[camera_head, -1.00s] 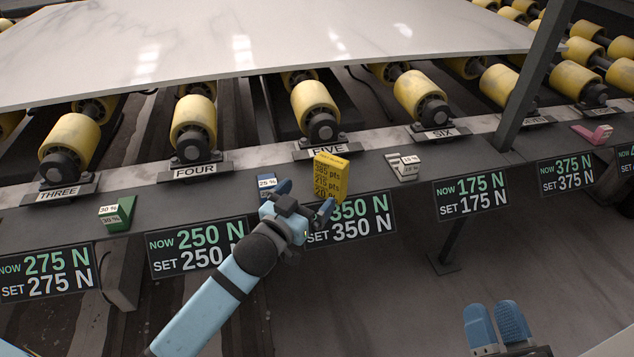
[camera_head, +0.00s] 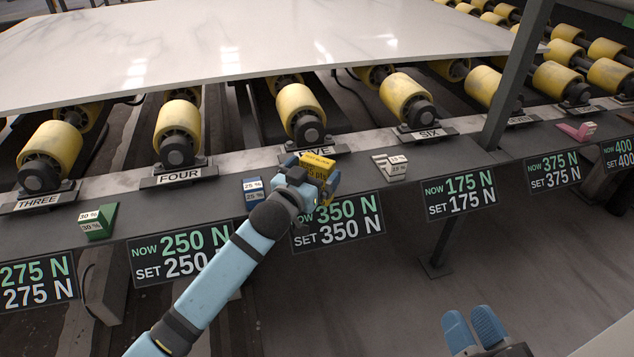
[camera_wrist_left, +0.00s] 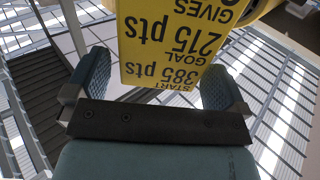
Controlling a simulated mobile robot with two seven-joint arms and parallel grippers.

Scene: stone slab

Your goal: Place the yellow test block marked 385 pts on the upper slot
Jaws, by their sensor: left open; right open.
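The yellow test block (camera_head: 317,160) stands on the dark ledge below the FIVE plate. Its printed face, with START 385 pts and GOAL 215 pts, fills the middle of the left wrist view (camera_wrist_left: 172,45), upside down. My left gripper (camera_head: 318,186) is open in front of the block, with its fingers on either side of the block's near end in the wrist view (camera_wrist_left: 150,90). It hides the block's lower part in the head view. My right gripper (camera_head: 475,328) is open and empty at the bottom right, away from the ledge. I cannot make out the upper slot.
A blue marker (camera_head: 253,190) is close left of my left gripper; a green one (camera_head: 98,222) is further left. A grey-white marker (camera_head: 390,167) and a pink one (camera_head: 577,132) are right. Yellow rollers (camera_head: 301,112) and the stone slab (camera_head: 250,50) lie behind.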

